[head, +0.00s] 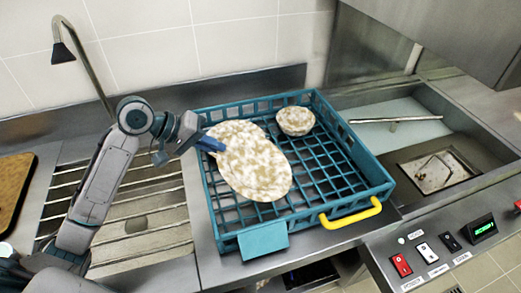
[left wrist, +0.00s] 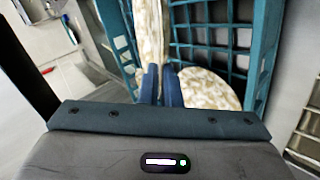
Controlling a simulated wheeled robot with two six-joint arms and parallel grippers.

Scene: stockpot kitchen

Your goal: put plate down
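A plate (head: 256,165) with a mottled white and tan pattern is over the teal dish rack (head: 247,240), tilted with its face toward the head camera. My left gripper (head: 212,144) is shut on its upper left rim. In the left wrist view my fingers (left wrist: 162,88) close around the plate (left wrist: 149,35), which shows nearly edge-on. I cannot tell whether its lower edge touches the rack. My right gripper is not in view.
The rack has a yellow handle (head: 350,214) at front right and free room on its right side. A ribbed drainboard (head: 150,225) lies left, below a tap (head: 85,60). A sink (head: 440,170) and a switch panel (head: 430,255) are to the right.

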